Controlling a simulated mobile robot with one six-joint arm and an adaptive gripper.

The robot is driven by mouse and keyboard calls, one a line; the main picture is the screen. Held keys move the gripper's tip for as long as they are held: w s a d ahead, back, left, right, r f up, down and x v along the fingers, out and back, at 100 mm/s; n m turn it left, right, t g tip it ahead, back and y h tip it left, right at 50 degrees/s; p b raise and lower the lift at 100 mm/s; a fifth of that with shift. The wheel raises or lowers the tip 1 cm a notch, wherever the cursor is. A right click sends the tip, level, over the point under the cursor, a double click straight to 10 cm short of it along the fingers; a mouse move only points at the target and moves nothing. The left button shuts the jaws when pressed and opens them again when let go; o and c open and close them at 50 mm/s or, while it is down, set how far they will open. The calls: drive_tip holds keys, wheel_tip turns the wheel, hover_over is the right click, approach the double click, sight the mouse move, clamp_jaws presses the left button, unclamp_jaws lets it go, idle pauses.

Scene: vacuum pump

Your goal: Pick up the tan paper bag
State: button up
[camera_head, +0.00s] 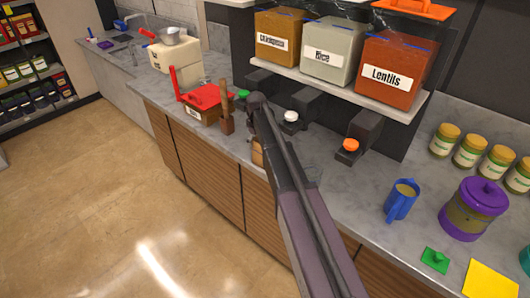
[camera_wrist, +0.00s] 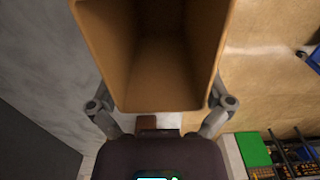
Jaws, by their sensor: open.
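The tan paper bag (camera_wrist: 155,75) fills the upper middle of the wrist view, its open mouth facing the camera and its inside looking empty. My gripper (camera_wrist: 162,104) is open, with a finger at each side of the bag's near end. I cannot tell whether the fingers touch it. In the head view, a small tan patch (camera_head: 257,155), likely the bag, shows at the counter's front edge beside my arm. My arm hides the rest of it and the gripper there.
A blue mug (camera_head: 401,199) and purple-lidded jar (camera_head: 474,209) stand to the right. A shelf of labelled bins (camera_head: 330,52) overhangs the counter. The floor (camera_head: 85,185) is clear.

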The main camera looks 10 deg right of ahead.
drive_tip(key=c, duration=0.8)
drive_tip(key=shift+r, duration=0.1)
wheel_tip(320, 180, up, 18)
drive_tip(key=p, duration=1.8)
